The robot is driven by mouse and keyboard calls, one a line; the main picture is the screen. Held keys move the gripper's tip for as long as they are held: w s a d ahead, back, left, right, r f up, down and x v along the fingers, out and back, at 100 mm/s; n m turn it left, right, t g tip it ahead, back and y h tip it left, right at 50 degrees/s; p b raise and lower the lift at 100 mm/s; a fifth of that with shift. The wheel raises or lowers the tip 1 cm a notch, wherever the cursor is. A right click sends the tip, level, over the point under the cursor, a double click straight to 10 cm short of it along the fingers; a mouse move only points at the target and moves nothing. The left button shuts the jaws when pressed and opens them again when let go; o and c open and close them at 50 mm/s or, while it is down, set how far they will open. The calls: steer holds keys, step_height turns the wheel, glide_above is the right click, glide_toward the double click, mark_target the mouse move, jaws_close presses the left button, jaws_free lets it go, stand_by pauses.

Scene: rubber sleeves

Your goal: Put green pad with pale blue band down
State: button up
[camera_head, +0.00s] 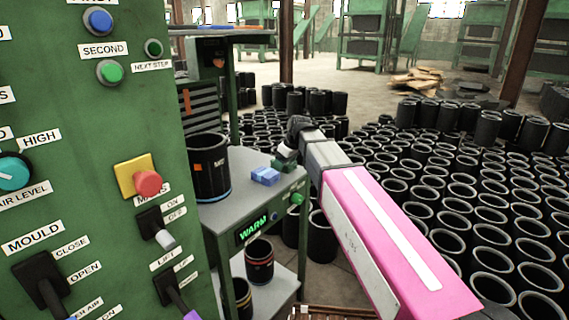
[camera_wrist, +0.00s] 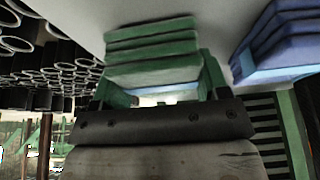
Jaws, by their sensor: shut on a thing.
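The green pad (camera_head: 284,166) is in my gripper (camera_head: 286,156), just at or above the grey table top (camera_head: 236,208); I cannot tell whether it touches. In the wrist view the green pad (camera_wrist: 152,50) shows as ribbed layers beyond my gripper (camera_wrist: 160,85), with a pale bluish strip showing between the jaws. My gripper is shut on the pad. A blue pad (camera_head: 265,176) lies on the table just left of the green one; it also shows at the upper right of the wrist view (camera_wrist: 280,45).
A black sleeve with an orange mark (camera_head: 209,168) stands on the table at the left. A green WARM panel (camera_head: 252,230) is on the table's front. Many black sleeves (camera_head: 450,190) cover the floor at the right. A green control cabinet (camera_head: 90,180) fills the left.

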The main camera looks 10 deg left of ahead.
steer(key=shift+f, duration=0.3)
steer(key=o, duration=0.9)
steer(key=shift+c, duration=0.2)
steer(key=shift+o, duration=0.2)
steer(key=shift+s, duration=0.1)
steer(key=shift+s+f, duration=0.15)
steer(key=shift+c, duration=0.2)
steer(key=shift+o, duration=0.2)
steer(key=shift+s+r, duration=0.1)
steer(key=shift+r, duration=0.4)
steer(key=v, duration=1.1)
steer(key=shift+w+r, duration=0.25)
steer(key=shift+r, duration=0.2)
steer(key=shift+d, duration=0.15)
